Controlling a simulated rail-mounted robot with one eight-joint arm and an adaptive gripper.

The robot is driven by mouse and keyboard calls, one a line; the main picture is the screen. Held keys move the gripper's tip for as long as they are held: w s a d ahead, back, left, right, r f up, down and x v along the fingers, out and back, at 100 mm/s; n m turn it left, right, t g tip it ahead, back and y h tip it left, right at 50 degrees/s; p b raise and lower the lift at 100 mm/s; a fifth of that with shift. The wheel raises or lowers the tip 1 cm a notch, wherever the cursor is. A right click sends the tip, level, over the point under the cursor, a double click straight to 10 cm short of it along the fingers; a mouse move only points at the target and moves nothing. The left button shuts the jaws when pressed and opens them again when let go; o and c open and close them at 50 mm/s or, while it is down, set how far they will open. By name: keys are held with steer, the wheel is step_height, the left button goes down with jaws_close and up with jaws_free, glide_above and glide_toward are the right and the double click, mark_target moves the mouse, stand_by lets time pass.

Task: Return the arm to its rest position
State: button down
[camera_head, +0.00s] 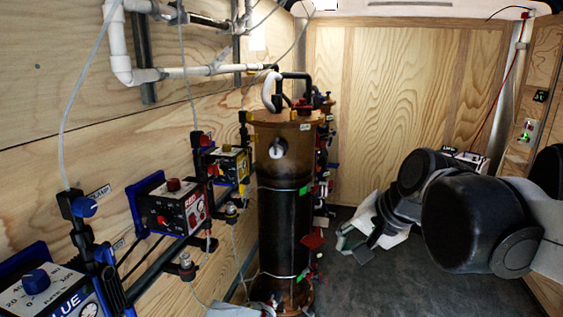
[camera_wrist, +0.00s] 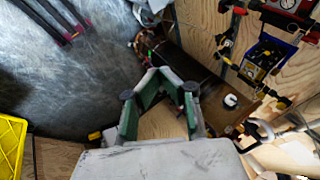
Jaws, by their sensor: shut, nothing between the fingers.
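My arm comes in from the right in the head view, and my gripper (camera_head: 352,238) is low, over the dark floor, to the right of the tall brown filter column (camera_head: 284,220). A visible gap lies between gripper and column in that view. The column also shows in the wrist view (camera_wrist: 195,75), beyond the fingers and to the right.
Pump boxes, one red (camera_head: 173,208), one yellow (camera_head: 230,167) and one blue (camera_head: 45,295), line the left wall. White pipes (camera_head: 185,72) run above them. A yellow crate (camera_wrist: 10,145) shows at the wrist view's left edge. The grey floor (camera_wrist: 70,85) has open room.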

steer(key=s+d+f+n+t+h, duration=0.1)
steer(key=s+d+f+n+h, duration=0.2)
steer(key=s, duration=1)
steer(key=d+f+n, duration=0.2)
steer(key=d+f, duration=0.2)
steer(key=shift+s+f+n+h, duration=0.2)
steer(key=shift+f+n+h, duration=0.15)
steer(key=shift+n+h, duration=0.05)
